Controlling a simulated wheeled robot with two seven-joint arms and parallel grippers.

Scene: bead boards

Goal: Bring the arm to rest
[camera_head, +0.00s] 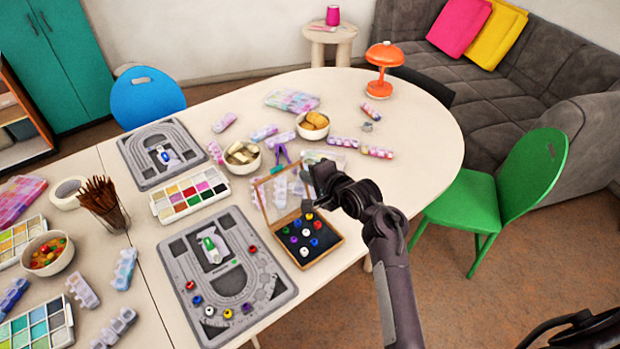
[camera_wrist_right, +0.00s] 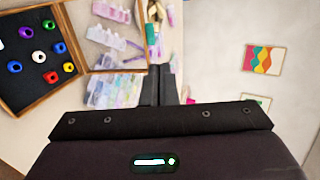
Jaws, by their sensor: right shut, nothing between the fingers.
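My right gripper (camera_head: 318,178) is shut and empty, held above the table near the open wooden bead case. It also shows in the right wrist view (camera_wrist_right: 160,84), its fingers together. The bead case (camera_head: 318,253) has several coloured beads on a dark lining and a raised clear lid; it also shows at the left of the right wrist view (camera_wrist_right: 38,107). My right arm (camera_head: 392,265) comes in from the lower right. The left gripper is out of view.
A grey bead board (camera_head: 257,254) with several beads lies left of the case; another grey board (camera_head: 133,147) lies further back. Nearby are a paint box (camera_head: 160,207), a bowl (camera_head: 236,168) and an orange lamp (camera_head: 382,78). A green chair (camera_head: 530,165) stands at right.

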